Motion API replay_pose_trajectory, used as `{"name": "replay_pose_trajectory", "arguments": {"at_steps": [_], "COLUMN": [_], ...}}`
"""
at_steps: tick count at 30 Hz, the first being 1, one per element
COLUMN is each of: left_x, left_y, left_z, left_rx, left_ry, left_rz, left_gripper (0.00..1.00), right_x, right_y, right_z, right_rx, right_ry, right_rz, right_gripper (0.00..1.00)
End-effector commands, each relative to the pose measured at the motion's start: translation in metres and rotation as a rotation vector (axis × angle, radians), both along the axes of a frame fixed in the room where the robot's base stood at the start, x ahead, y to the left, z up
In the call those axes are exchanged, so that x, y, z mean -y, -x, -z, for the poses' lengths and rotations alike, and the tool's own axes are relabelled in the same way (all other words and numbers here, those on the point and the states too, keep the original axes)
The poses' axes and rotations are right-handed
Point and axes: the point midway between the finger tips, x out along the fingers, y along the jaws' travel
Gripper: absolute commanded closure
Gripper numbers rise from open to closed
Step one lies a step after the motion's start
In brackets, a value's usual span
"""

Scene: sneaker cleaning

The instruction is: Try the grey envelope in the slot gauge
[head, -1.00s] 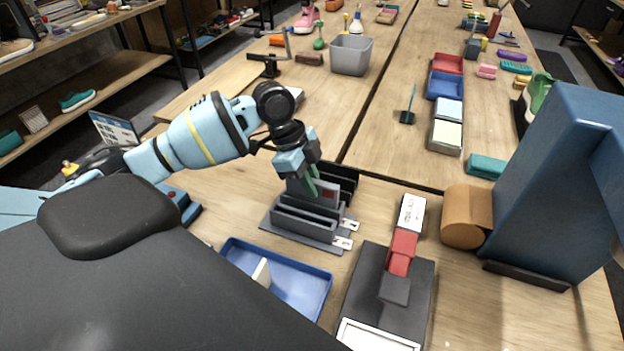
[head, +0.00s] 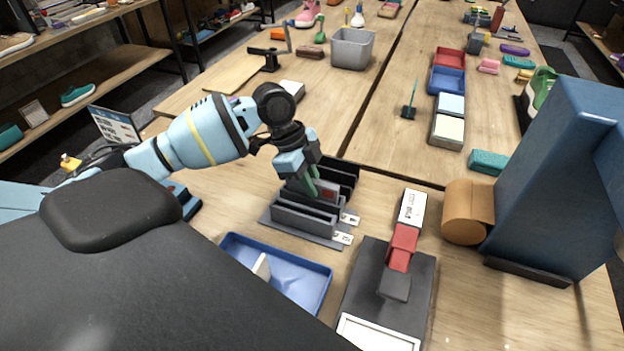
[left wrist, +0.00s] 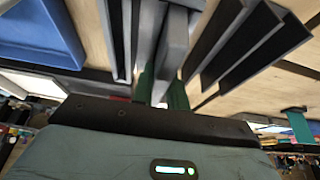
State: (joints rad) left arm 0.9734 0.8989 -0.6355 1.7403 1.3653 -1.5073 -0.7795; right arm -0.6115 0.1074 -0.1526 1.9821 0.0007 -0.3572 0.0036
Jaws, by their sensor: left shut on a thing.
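The slot gauge (head: 302,221) is a dark grey rack with upright walls and small white labels at its right side, standing on the near table. My left gripper (head: 313,186) is over the gauge, its green fingers pointing down and shut on the grey envelope (head: 328,191). The envelope has a small red mark and stands on edge among the gauge's walls. Its lower part is hidden, so I cannot tell how deep it sits. The left wrist view shows the envelope (left wrist: 173,47) between the green fingers. My right gripper is not in view.
A blue tray (head: 314,282) with a white piece inside lies in front of the gauge. A dark scale-like device (head: 418,290) with red blocks stands to the right. A brown roll (head: 465,211) and a large blue box (head: 555,190) stand farther right. A grey bin (head: 352,48) is behind.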

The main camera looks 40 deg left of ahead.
Motion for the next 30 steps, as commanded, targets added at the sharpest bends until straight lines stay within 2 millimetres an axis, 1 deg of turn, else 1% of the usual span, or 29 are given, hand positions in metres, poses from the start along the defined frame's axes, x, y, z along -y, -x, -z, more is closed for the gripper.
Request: {"name": "replay_pose_trajectory", "arguments": {"at_steps": [10,11,16,26,28,30], "left_x": [0.000,0.000,0.000,0.000,-0.002,-0.006], "left_y": [0.000,0.000,0.000,0.000,0.000,0.000], "left_z": [0.002,0.002,0.002,0.002,-0.003,-0.012], "left_rx": [0.000,0.000,0.000,0.000,0.002,0.004], "left_ry": [0.000,0.000,0.000,0.000,0.000,-0.001], "left_rz": [0.000,0.000,0.000,0.000,-0.001,-0.002], "left_gripper": [1.00,0.82,0.60,0.60,0.60,0.60], "right_x": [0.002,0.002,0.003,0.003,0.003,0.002], "right_y": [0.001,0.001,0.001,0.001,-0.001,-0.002], "right_z": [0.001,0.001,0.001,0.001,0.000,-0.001], "right_rx": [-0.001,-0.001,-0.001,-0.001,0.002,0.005], "right_ry": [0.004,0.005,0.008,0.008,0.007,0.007], "right_rz": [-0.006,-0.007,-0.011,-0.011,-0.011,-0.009], "right_gripper": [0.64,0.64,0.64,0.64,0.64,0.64]}}
